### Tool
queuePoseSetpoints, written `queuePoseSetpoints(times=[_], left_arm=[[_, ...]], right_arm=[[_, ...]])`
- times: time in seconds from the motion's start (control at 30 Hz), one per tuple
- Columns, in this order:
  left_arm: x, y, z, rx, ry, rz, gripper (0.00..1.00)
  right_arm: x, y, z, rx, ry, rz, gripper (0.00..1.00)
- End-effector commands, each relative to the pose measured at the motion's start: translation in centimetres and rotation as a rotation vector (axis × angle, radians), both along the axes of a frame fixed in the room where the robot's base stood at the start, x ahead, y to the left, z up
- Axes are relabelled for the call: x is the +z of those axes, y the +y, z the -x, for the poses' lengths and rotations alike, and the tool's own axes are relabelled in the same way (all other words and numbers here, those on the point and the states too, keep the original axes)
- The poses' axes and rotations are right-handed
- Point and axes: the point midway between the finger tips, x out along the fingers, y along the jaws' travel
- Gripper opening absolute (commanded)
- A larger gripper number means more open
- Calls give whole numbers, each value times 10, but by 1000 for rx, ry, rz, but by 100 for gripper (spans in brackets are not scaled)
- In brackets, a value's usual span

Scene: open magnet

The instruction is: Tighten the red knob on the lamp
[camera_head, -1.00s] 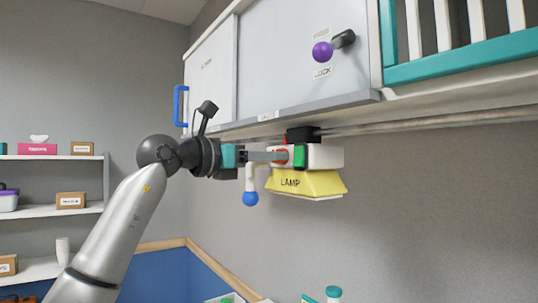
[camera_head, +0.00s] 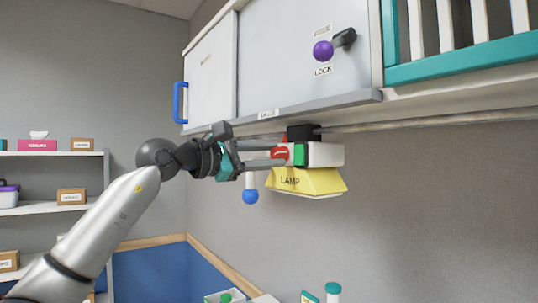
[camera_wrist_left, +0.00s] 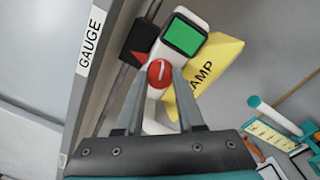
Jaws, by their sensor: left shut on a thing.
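The lamp (camera_head: 318,181) is a yellow shade lettered LAMP under a white body with a green square, hung below the cabinet by a black block (camera_head: 302,132). It also shows in the left wrist view (camera_wrist_left: 217,75). The red knob (camera_head: 279,153) is on the left end of the lamp body. In the left wrist view the knob (camera_wrist_left: 159,73) shows a pale slot line between my fingertips. My left gripper (camera_head: 277,154) is shut on the knob, one finger on each side of it, and the wrist is tilted. My right gripper is not in view.
A blue ball on a white rod (camera_head: 250,196) hangs just left of the lamp, close below my gripper. A rail (camera_head: 420,123) runs under the cabinet (camera_head: 290,65). A purple-knobbed lever (camera_head: 323,51) is on the cabinet front. Shelves (camera_head: 50,207) stand at left.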

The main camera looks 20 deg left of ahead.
Motion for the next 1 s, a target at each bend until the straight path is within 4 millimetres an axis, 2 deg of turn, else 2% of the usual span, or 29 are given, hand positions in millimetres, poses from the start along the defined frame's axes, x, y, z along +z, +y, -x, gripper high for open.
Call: queuePoseSetpoints(times=[0.4, 1.0], left_arm=[[1, 0, 0, 0, -161, -202, 0], [1, 0, 0, 0, -203, -258, 0]], right_arm=[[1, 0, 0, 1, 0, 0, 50], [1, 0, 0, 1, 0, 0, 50]])
